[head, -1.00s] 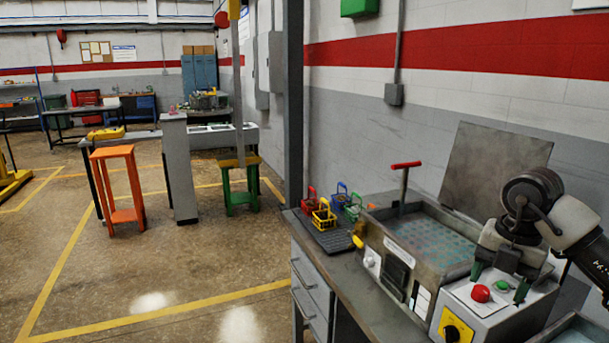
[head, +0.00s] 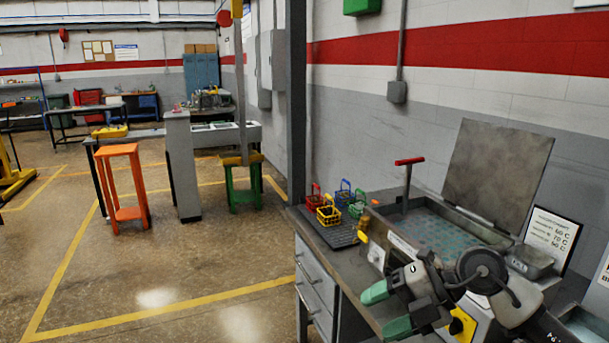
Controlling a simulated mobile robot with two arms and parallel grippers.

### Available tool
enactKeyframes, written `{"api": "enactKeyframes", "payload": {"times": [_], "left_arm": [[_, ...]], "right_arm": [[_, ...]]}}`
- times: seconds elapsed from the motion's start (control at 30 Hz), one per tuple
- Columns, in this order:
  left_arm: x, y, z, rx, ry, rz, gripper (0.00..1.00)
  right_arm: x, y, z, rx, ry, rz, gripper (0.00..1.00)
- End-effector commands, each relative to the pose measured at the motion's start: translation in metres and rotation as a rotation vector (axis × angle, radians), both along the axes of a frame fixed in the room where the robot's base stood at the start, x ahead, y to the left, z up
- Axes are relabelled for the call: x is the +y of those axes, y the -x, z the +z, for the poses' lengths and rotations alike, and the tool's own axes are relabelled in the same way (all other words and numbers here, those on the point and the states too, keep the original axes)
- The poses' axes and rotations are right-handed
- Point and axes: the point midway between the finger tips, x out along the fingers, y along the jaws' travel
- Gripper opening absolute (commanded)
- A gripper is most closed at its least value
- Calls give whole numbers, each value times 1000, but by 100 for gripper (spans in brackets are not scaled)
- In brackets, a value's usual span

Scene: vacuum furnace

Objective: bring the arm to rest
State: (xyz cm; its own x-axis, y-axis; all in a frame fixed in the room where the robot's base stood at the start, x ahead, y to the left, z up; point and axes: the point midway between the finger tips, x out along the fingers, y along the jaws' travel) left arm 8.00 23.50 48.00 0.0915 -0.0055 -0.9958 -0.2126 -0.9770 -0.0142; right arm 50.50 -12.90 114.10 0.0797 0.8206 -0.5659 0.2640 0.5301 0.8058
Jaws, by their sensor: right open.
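My right arm comes in from the lower right. Its gripper (head: 386,310) is open and empty, with two green-tipped fingers pointing left. In the picture it lies over the front edge of the workbench (head: 352,272), in front of the open-lidded bath machine (head: 437,222). The gripper touches nothing that I can see. It hides much of the machine's front panel and most of the control box with the yellow switch plate (head: 463,325). My left gripper is not in view.
A framed sign (head: 551,240) stands behind. The floor (head: 170,265) at left is open.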

Motion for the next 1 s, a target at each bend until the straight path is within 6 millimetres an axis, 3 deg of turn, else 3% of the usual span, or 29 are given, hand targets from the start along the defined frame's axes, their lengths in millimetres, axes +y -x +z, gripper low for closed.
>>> {"api": "enactKeyframes", "payload": {"times": [0.03, 0.1, 0.2, 0.33, 0.47, 0.57, 0.73, 0.9, 1.0], "left_arm": [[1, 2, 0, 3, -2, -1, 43], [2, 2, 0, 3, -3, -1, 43], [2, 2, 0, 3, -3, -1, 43], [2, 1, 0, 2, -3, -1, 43], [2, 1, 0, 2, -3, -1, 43], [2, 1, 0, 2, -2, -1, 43], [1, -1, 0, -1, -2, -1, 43], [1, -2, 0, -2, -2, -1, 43], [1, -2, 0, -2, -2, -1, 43]], "right_arm": [[22, 9, 1, -9, -138, 15, 64], [45, 18, 12, -34, -354, 1, 64], [63, 26, 31, -49, -644, -83, 64], [58, 25, 49, -35, -970, -297, 64], [30, 16, 44, 25, -1204, -613, 64], [1, 12, 21, 102, -1302, -906, 64], [-48, 27, -53, 302, -1275, -1440, 64], [-77, 81, -141, 573, -1016, -1900, 64], [-83, 119, -177, 715, -835, -2062, 64]]}}
